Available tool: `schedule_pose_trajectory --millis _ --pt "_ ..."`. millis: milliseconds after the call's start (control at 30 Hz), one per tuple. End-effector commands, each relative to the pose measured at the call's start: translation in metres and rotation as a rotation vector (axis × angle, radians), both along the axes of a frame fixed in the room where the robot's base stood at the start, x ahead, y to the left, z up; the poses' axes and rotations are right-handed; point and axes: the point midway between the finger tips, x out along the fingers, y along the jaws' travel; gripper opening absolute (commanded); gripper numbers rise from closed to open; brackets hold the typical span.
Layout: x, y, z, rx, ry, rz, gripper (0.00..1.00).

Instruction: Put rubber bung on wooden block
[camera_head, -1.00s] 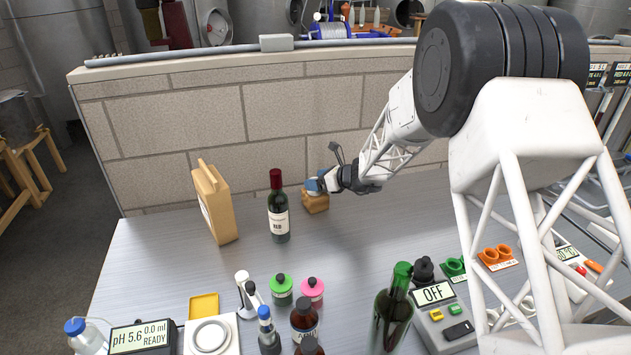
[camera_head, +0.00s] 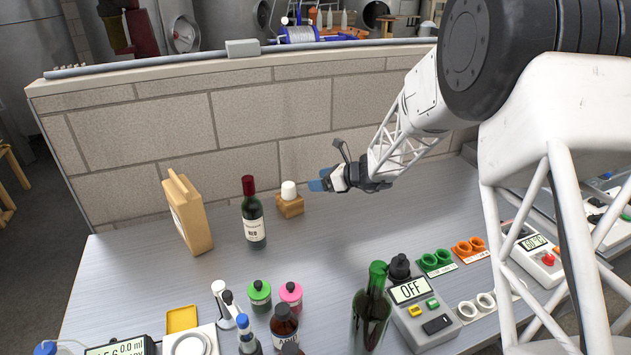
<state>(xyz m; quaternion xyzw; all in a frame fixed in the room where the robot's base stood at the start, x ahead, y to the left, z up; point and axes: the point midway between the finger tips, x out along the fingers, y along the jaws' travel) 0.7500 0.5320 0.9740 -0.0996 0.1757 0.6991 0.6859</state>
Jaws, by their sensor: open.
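A white rubber bung (camera_head: 288,190) stands upright on top of the small wooden block (camera_head: 290,207), near the back of the bench, to the right of the red-capped wine bottle. My gripper (camera_head: 318,183) is to the right of the bung and clear of it, with blue fingertips pointing left towards it. The gripper is open and I see nothing between its fingers.
The dark wine bottle (camera_head: 254,215) and a tan carton (camera_head: 188,213) stand left of the block. A green bottle (camera_head: 371,312), small capped bottles and a meter reading OFF (camera_head: 425,305) stand in front. The brick wall (camera_head: 270,115) closes the back. The bench middle is clear.

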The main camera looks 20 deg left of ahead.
Motion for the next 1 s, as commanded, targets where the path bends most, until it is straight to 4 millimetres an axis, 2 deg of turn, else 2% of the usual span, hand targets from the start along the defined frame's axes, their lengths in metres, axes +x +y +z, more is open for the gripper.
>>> schedule_pose_trajectory --millis 833,1000 --pt "-0.0001 -0.0001 0.0001 0.0 -0.001 0.0 0.76" --pt "-0.0024 -0.0064 0.006 -0.008 -0.02 0.011 0.76"
